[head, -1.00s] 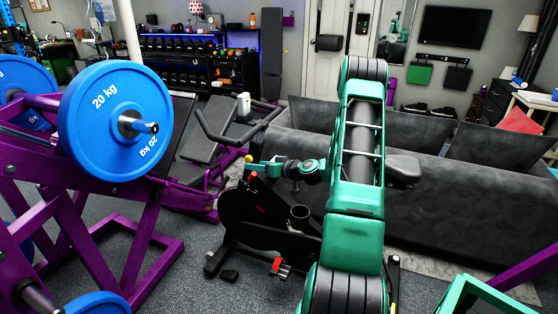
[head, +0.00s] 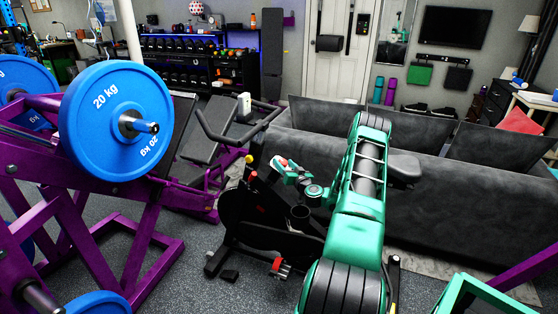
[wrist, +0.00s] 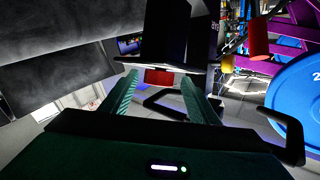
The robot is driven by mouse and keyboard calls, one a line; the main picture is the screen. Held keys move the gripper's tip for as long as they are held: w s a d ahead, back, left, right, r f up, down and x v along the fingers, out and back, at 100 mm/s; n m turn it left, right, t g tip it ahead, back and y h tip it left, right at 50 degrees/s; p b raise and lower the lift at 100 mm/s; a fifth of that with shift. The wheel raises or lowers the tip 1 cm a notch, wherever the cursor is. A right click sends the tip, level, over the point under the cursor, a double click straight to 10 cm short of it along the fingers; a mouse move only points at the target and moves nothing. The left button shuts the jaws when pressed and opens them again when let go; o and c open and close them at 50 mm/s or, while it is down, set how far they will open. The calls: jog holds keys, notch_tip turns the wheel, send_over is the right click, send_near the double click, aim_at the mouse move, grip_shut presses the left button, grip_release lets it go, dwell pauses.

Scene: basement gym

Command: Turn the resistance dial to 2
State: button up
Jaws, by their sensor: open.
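The exercise bike (head: 262,215) stands mid-floor, black with red and yellow parts. A red knob-like part (wrist: 158,77) shows between my finger tips in the wrist view, below a black panel (wrist: 180,40). It may be the resistance dial; no numbers or pointer are readable. My gripper (head: 279,164) is at the top of the bike, tipped up and left. Its green fingers are spread on both sides of the red part, with gaps visible. Contact cannot be told. A red cylinder (wrist: 258,38) and a yellow knob (wrist: 228,63) are off to the right.
A purple rack with blue 20 kg plates (head: 95,135) stands at left. A grey sofa (head: 450,195) lies close behind my arm at right. Some floor is clear between rack and bike.

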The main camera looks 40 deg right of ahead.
jog(key=shift+x, duration=2.95)
jog(key=shift+d, duration=0.1)
jog(key=c, duration=1)
jog(key=shift+c, duration=0.2)
